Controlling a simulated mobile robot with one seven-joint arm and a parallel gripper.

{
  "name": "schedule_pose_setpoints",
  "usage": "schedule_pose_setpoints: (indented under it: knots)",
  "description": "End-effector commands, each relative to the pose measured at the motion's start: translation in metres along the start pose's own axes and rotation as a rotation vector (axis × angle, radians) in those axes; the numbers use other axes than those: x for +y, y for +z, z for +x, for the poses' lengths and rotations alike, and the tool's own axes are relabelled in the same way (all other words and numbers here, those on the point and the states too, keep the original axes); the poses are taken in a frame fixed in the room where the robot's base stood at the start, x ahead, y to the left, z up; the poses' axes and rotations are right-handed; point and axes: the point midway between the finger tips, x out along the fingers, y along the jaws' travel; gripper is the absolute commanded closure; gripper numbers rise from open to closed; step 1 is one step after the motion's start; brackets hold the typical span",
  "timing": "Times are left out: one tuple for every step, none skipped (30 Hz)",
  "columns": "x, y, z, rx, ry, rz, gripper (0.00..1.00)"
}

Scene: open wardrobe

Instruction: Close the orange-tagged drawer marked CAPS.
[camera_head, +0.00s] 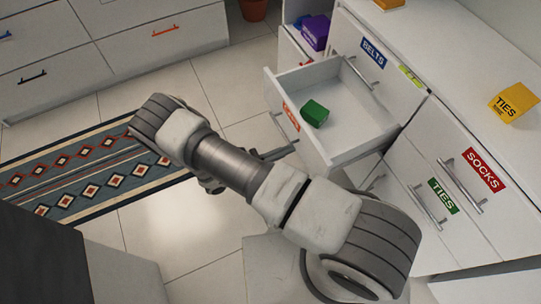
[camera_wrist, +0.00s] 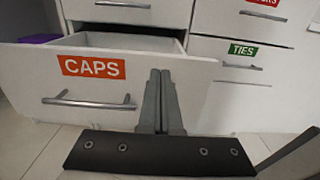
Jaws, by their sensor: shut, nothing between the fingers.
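The orange-tagged CAPS drawer (camera_head: 368,132) stands pulled out of the white dresser in the head view, with a small green box (camera_head: 315,113) inside. Its front, with the orange CAPS tag (camera_wrist: 94,67) and a grey bar handle (camera_wrist: 90,103), fills the left and middle of the wrist view. My gripper (camera_wrist: 161,72) is shut and empty, upright in that view before the right part of the drawer front, right of the handle. I cannot tell whether the fingertips touch the front. In the head view my arm partly hides the gripper near the drawer front.
Another open drawer behind holds a purple box (camera_head: 315,32). Closed fronts marked BELTS (camera_head: 373,53), SOCKS (camera_head: 483,170) and TIES (camera_head: 443,196) surround the CAPS drawer. A yellow TIES box (camera_head: 513,103) sits on the dresser top. A patterned rug (camera_head: 85,170) lies on the tiled floor.

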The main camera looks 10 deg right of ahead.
Motion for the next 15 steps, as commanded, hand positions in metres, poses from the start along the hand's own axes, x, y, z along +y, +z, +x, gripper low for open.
schedule_pose_setpoints:
  knots:
    - [0.0, 0.0, 0.012, -0.002, -0.002, -0.001, 1.0]
    - [-0.001, 0.0, 0.017, -0.002, -0.003, 0.0, 1.0]
    - [-0.001, -0.001, 0.024, -0.001, -0.003, 0.0, 1.0]
    - [0.0, -0.001, 0.029, 0.0, -0.002, -0.001, 1.0]
    - [-0.001, -0.001, 0.033, -0.001, -0.002, -0.001, 1.0]
    - [-0.001, 0.0, 0.038, -0.001, -0.002, 0.0, 1.0]
    - [0.0, -0.001, 0.042, -0.001, -0.001, 0.001, 1.0]
    - [0.0, -0.001, 0.045, 0.0, -0.001, 0.001, 1.0]
    - [0.0, -0.001, 0.048, 0.001, -0.001, 0.001, 1.0]
    - [0.0, -0.001, 0.05, 0.001, -0.001, 0.001, 1.0]
    - [0.0, 0.0, 0.051, 0.001, 0.0, 0.001, 1.0]
    - [0.0, 0.0, 0.053, 0.0, 0.0, 0.001, 1.0]
    - [0.0, 0.0, 0.054, 0.0, 0.0, 0.001, 1.0]
    - [0.0, 0.0, 0.054, 0.0, 0.001, 0.001, 1.0]
    - [0.0, 0.0, 0.055, 0.0, 0.001, 0.001, 1.0]
